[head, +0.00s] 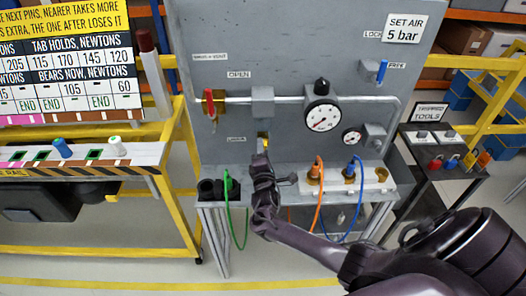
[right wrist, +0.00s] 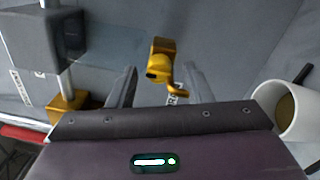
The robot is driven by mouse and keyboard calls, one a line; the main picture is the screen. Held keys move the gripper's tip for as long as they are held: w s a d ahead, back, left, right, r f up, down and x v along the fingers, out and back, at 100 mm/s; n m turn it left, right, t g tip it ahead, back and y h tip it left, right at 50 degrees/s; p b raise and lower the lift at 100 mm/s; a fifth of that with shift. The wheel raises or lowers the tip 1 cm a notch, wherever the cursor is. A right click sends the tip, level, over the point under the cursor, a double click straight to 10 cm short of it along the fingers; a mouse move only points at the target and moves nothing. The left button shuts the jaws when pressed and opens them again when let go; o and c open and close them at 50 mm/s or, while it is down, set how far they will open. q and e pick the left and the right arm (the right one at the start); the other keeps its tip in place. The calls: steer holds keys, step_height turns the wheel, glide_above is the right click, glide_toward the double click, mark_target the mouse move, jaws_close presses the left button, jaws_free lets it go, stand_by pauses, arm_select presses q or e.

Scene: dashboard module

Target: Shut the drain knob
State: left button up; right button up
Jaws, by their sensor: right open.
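The drain knob (right wrist: 160,62) is a small brass fitting with a short bent lever, seen between and beyond my fingers in the right wrist view. In the head view a bit of yellow (head: 263,140) shows low on the grey panel, mostly behind my gripper. My right gripper (head: 262,163) is in front of the panel's lower middle. In the right wrist view its two fingers (right wrist: 161,88) stand apart with nothing between the tips. The fingers look short of the knob; I cannot tell the exact gap. A label beside the knob is partly hidden.
A red-handled valve (head: 210,103), round gauge (head: 322,116) and blue switch (head: 382,71) are on the panel. Green (head: 229,205), orange (head: 319,185) and blue hoses hang from the shelf below. A white cup-like part (right wrist: 290,110) is close at right in the wrist view.

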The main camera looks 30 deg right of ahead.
steer(key=shift+s, duration=0.1)
steer(key=b+v, duration=0.1)
steer(key=v, duration=0.6)
steer(key=shift+s+a, duration=0.25)
steer(key=shift+f, duration=0.1)
